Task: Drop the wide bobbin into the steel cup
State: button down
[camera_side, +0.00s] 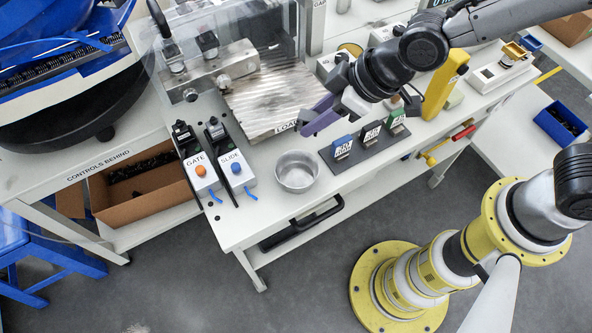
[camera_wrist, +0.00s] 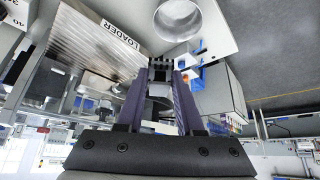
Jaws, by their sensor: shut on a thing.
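The steel cup (camera_side: 297,172) stands open and upright on the white bench near its front edge. It also shows at the top of the wrist view (camera_wrist: 178,20). My gripper (camera_side: 311,126), with purple fingers, is above the bench, up and to the right of the cup in the side view, near the loader plate. In the wrist view the fingers (camera_wrist: 161,72) are shut on a grey and dark piece, which I take to be the wide bobbin (camera_wrist: 159,91). The fingers partly hide it, and I cannot make it out in the side view.
A ribbed loader plate (camera_side: 265,95) lies behind the cup. The gate box (camera_side: 200,172) and slide box (camera_side: 236,170) are left of the cup. A dark rack (camera_side: 362,150) with upright coloured tags stands right of it. The bench front around the cup is clear.

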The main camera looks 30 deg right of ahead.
jog(key=shift+s+a, duration=0.45)
jog(key=shift+f, duration=2.85)
jog(key=shift+c, duration=2.3)
grip_release()
jog(key=v, duration=1.3)
jog(key=shift+d+r, duration=0.25)
jog(key=shift+r, duration=0.1)
